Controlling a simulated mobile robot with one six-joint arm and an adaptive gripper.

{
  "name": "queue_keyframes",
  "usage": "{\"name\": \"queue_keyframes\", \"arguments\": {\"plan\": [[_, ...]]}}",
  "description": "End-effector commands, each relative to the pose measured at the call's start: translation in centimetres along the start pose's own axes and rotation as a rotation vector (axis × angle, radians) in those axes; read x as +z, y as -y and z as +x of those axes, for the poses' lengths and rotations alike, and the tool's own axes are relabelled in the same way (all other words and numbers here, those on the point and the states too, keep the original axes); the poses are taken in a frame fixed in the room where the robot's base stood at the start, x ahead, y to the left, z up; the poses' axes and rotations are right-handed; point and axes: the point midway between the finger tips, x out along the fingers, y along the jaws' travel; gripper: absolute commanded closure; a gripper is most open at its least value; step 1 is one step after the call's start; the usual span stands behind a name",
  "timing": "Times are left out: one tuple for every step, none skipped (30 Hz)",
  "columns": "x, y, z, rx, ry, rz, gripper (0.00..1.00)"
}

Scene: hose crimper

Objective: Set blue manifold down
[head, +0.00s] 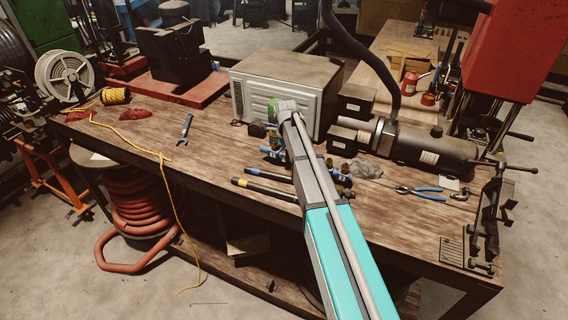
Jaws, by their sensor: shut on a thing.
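My arm reaches from the bottom of the head view over the wooden workbench (215,160). Its far end is in front of the white metal box. My gripper (271,138) is small and partly hidden below the wrist, and it is shut on the blue manifold. Blue parts of the manifold (272,152) show just left of my arm, low over the bench top. I cannot tell whether the manifold touches the wood.
Black hoses (264,189) with coloured ends lie just in front. The white box (285,88) stands behind, and a dark cylinder machine (430,148) is at right. Blue-handled pliers (428,193) lie right. A wrench (185,128) and yellow cord (150,153) lie left, with bare wood between.

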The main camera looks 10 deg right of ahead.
Motion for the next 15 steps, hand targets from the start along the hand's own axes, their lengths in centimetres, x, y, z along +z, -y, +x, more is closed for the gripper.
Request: {"name": "queue_keyframes", "arguments": {"plan": [[0.0,0.0,-0.1,0.0,-0.001,0.0,1.0],[-0.1,0.0,-0.1,0.0,-0.001,0.0,1.0],[-0.1,0.0,-0.1,0.0,-0.001,0.0,1.0],[-0.1,0.0,-0.1,0.0,-0.001,0.0,1.0],[-0.1,0.0,0.0,0.0,-0.001,0.0,1.0],[0.0,0.0,0.0,0.0,-0.001,0.0,1.0],[0.0,0.1,0.1,0.0,-0.001,0.0,1.0],[0.0,0.1,0.1,0.0,-0.001,0.0,1.0],[0.1,0.1,0.3,0.0,-0.001,0.0,1.0],[0.2,0.2,0.4,0.0,-0.001,0.0,1.0],[0.3,0.3,0.6,0.0,-0.001,0.0,1.0],[0.4,0.4,0.8,0.0,-0.001,0.0,1.0],[0.5,0.5,1.0,0.0,-0.001,0.001,1.0],[0.7,0.6,1.2,0.0,-0.001,0.001,1.0],[0.7,0.6,1.5,0.0,-0.001,0.001,1.0]]}}
